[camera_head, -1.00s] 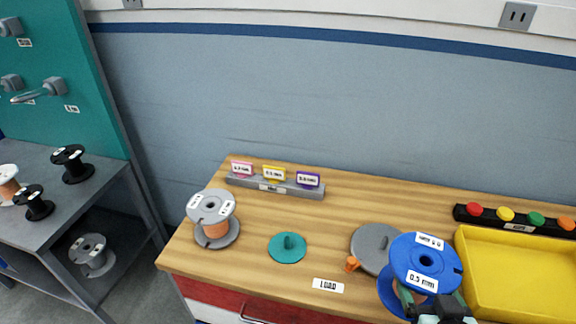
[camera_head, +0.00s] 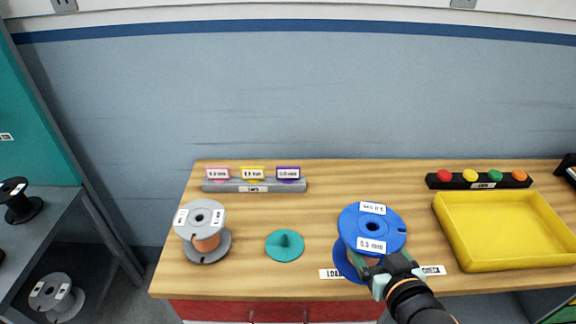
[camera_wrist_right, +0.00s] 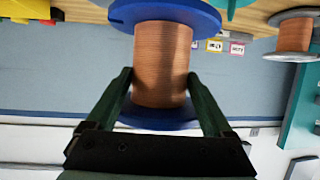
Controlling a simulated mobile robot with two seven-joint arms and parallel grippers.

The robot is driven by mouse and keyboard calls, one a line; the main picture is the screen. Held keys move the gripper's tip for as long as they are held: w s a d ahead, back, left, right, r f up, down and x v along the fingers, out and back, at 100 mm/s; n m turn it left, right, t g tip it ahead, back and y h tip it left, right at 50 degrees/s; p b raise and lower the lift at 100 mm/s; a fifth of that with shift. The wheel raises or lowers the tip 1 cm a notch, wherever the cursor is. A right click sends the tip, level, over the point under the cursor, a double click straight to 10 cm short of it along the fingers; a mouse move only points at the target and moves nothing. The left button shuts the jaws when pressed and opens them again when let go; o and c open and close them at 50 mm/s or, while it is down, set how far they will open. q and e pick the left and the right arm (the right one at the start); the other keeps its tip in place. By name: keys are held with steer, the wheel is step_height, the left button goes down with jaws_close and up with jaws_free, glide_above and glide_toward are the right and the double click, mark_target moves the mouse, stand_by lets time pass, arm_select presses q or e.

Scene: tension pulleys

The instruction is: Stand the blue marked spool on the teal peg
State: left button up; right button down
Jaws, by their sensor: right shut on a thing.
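The blue marked spool (camera_head: 371,231) has blue flanges with white labels and a copper-coloured winding. My right gripper (camera_head: 378,265) is shut on its winding and holds it upright, near the table's front edge. In the right wrist view the winding (camera_wrist_right: 162,62) sits between the two fingers (camera_wrist_right: 160,98). The teal peg (camera_head: 285,245) is a short post on a round teal base on the table, left of the spool and bare. The spool hides part of the table behind it. My left gripper is not in view.
A grey-flanged copper spool (camera_head: 202,230) stands left of the peg. A yellow tray (camera_head: 503,228) lies to the right, behind it a strip of coloured buttons (camera_head: 480,180). A tag rack (camera_head: 254,186) stands at the back left. Table between peg and spool is clear.

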steer(key=w+a+r+n+g+y, duration=0.2)
steer(key=w+a+r+n+y, duration=0.3)
steer(key=a, duration=0.3)
steer(key=w+a+r+n+g+y, duration=0.1)
steer(key=w+a+r+n+y, duration=0.2)
steer(key=w+a+r, duration=0.3)
arm_select(q)
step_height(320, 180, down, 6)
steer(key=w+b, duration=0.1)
steer(key=b, duration=0.6)
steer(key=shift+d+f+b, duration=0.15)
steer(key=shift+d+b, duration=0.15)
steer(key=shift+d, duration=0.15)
arm_select(e)
step_height(320, 180, down, 8)
steer(key=w+a, duration=0.1)
steer(key=shift+a+g, duration=0.2)
steer(key=shift+g, duration=0.1)
arm_select(q)
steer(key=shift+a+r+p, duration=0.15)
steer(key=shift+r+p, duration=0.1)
steer(key=shift+p, duration=0.05)
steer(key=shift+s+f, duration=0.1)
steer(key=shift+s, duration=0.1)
arm_select(e)
steer(key=shift+f, duration=0.1)
arm_select(q)
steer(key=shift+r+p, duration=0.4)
steer(key=shift+p, duration=0.05)
